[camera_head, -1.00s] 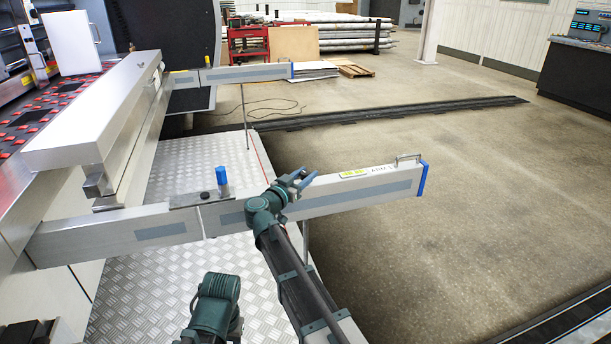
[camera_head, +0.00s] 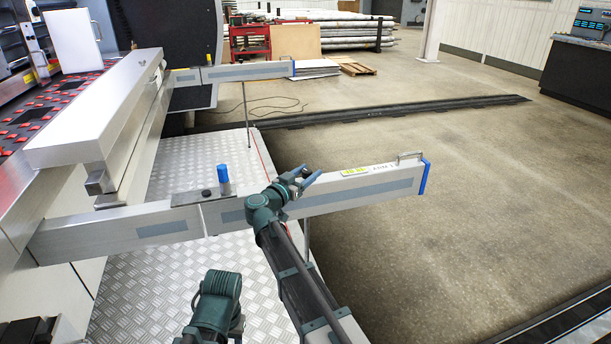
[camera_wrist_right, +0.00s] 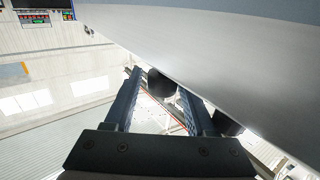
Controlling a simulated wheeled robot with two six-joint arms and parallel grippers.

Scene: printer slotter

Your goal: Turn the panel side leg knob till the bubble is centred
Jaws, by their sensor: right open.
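The near grey beam (camera_head: 165,229) sticks out to the right from the machine, with a handle and a blue end cap. My right gripper (camera_head: 311,181) is in front of this beam, near its middle. In the right wrist view my right gripper (camera_wrist_right: 159,80) is open, its two fingers spread below a large grey surface. A dark round knob-like part (camera_wrist_right: 161,83) shows between the fingertips; I cannot tell whether they touch it. My left gripper's jaws are out of view.
A second, far beam (camera_head: 245,73) stands on a thin leg (camera_head: 246,115). A blue-capped post (camera_head: 223,180) rises from the near beam. A tread-plate platform (camera_head: 185,170) lies between the beams. The concrete floor (camera_head: 480,190) to the right is largely clear.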

